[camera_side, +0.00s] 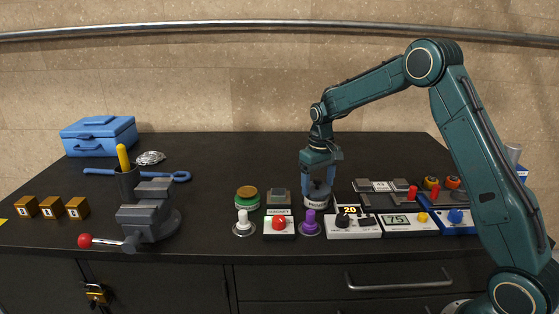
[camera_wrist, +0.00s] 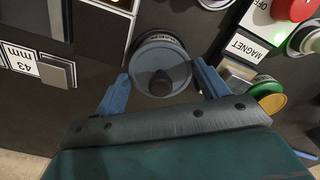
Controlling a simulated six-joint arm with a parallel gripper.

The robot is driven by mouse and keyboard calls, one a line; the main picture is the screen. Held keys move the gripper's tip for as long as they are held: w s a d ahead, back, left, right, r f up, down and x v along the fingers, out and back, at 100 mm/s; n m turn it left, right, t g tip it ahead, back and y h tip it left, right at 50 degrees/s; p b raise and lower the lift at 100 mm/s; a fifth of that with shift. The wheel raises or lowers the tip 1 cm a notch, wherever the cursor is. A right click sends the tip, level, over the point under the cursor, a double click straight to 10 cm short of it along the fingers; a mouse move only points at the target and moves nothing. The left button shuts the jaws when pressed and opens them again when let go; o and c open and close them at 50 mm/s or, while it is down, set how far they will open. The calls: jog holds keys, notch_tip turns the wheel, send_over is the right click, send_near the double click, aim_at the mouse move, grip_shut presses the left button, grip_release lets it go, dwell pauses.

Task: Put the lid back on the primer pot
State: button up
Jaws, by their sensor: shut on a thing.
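The primer pot (camera_side: 316,203) is a small round pot with a pale label. It stands upright on the dark bench, right of centre in the side view. Its label edge (camera_wrist: 165,38) shows past the lid in the wrist view. The grey-blue round lid (camera_wrist: 156,58) has a dark knob and lies over the pot's mouth, between my fingers. My gripper (camera_side: 318,181) points down over the pot and is shut on the lid, one finger at each side. My gripper also shows in the wrist view (camera_wrist: 161,74). I cannot tell whether the lid touches the rim.
A purple knob (camera_side: 310,224), a red magnet button (camera_side: 279,223) and a display box reading 20 (camera_side: 352,226) stand close in front of the pot. A green and gold round piece (camera_side: 247,197) is to the left. A vise (camera_side: 150,216) stands further left. Bench behind the pot is clear.

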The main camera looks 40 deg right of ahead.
dwell(0.4)
jog(key=o, duration=1)
jog(key=shift+o, duration=0.4)
jog(key=shift+r, duration=0.1)
jog(key=shift+r, duration=3.4)
grip_shut()
